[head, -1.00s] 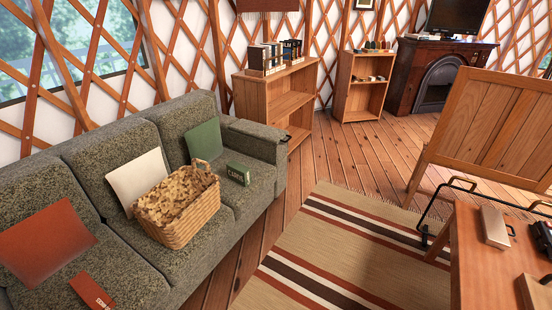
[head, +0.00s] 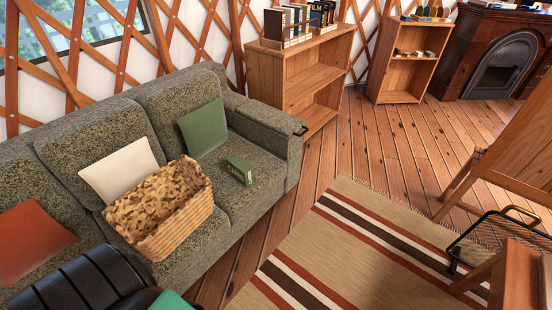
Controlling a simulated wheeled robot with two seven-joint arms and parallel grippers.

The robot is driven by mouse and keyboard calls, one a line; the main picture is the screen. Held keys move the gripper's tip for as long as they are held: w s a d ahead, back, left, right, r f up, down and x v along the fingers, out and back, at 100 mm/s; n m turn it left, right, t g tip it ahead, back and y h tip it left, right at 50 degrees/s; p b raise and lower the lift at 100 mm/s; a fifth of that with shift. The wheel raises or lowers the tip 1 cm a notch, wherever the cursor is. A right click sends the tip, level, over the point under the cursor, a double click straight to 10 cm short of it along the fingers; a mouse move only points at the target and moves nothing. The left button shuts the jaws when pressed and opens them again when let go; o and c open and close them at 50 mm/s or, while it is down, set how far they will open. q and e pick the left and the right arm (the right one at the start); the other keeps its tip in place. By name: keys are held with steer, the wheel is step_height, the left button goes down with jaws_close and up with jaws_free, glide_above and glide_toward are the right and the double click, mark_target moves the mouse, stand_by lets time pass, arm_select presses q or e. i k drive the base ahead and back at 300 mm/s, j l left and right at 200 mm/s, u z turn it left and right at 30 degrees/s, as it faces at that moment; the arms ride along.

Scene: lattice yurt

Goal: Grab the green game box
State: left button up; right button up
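The green game box (head: 239,170) lies on the right seat of the grey-green sofa (head: 235,210), with pale lettering on its side. It is just right of a wicker basket (head: 160,215) and in front of a green cushion (head: 203,128). Nothing covers it. A black ribbed part, probably my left arm (head: 80,285), shows at the bottom left, over the sofa's front. Neither gripper's fingers are in view.
A white cushion (head: 122,171) and a rust cushion (head: 32,240) lean on the sofa back. A wooden shelf (head: 305,80) stands beyond the sofa. A striped rug (head: 340,250) covers open floor in front. A wooden table (head: 518,280) and black metal frame (head: 455,250) are at right.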

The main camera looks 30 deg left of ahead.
mark_target(242, 171)
steer(key=i+l+u, duration=0.25)
steer(key=i+u, duration=0.2)
steer(key=i, duration=0.15)
steer(key=i+l+u, duration=0.5)
steer(key=i+j, duration=0.05)
steer(key=i, duration=0.05)
